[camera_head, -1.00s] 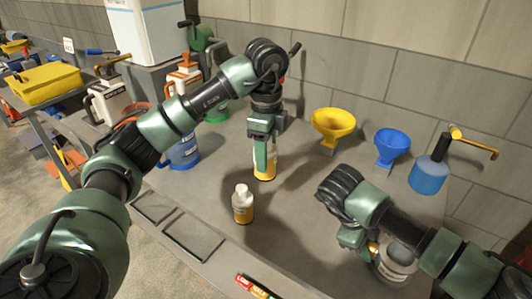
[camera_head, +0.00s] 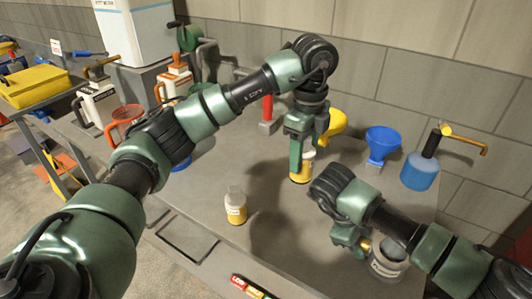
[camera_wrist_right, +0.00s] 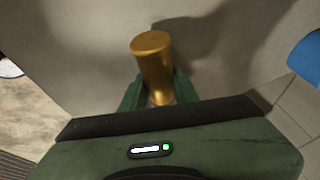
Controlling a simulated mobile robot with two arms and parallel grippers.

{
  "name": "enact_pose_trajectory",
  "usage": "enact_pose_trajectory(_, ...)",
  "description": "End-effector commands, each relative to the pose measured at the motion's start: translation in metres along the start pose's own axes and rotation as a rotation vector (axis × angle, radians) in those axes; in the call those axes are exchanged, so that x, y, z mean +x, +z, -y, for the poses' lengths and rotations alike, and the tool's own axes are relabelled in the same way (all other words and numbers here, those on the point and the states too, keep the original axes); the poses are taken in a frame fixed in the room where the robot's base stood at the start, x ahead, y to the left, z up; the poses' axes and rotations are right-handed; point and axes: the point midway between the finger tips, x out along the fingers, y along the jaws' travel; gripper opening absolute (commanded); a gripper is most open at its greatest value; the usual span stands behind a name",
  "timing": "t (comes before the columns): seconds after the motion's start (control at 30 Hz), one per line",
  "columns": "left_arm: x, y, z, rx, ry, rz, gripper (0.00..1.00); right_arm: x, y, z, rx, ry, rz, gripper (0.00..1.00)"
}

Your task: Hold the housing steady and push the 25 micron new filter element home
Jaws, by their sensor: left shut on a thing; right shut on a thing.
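My left gripper (camera_head: 302,142) is shut on an upright container with a yellow lower part and a pale upper part (camera_head: 300,172), low over the bench. Its label cannot be read. My right gripper (camera_head: 355,240) is shut on a gold cylinder (camera_wrist_right: 154,62), which stands out between its fingers in the right wrist view. In the head view the arm hides most of that cylinder. A grey labelled canister (camera_head: 388,266) is beside the right gripper, partly covered by my forearm. I cannot tell which thing is the housing and which is the filter element.
A small bottle with a yellow lower part (camera_head: 236,207) stands on the bench (camera_head: 275,235) at the front left. Behind are a yellow funnel (camera_head: 337,122), a blue funnel (camera_head: 382,145) and a blue pump bottle (camera_head: 420,172). Coloured markers (camera_head: 250,287) lie at the front edge.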

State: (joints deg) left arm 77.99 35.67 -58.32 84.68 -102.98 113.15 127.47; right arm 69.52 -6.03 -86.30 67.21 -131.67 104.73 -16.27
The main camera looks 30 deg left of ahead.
Motion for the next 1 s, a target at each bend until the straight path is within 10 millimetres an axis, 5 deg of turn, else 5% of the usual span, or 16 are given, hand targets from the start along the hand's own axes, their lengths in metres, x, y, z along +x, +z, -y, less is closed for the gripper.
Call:
enact_pose_trajectory(0.03, -0.008, -0.028, 0.01, 0.093, -0.005, 0.002, 0.01, -0.001, -0.001, 0.001, 0.001, -0.001, -0.001, 0.0)
enact_pose_trajectory(0.3, -0.037, -0.155, 0.036, 0.562, -0.004, 0.006, 0.01, 0.0, -0.001, 0.001, 0.001, -0.001, -0.001, 0.0)
enact_pose_trajectory(0.5, -0.024, -0.231, 0.024, 0.859, 0.002, 0.005, 0.01, 0.0, 0.0, 0.0, 0.001, -0.001, -0.001, 0.0)
enact_pose_trajectory(0.7, 0.004, -0.257, 0.005, 0.985, 0.002, 0.001, 0.01, 0.0, 0.0, 0.001, 0.001, -0.001, -0.001, 0.0)
enact_pose_trajectory(1.0, 0.01, -0.261, 0.002, 1.006, 0.0, 0.0, 0.01, 0.0, 0.0, 0.0, 0.0, -0.001, 0.0, 0.0)
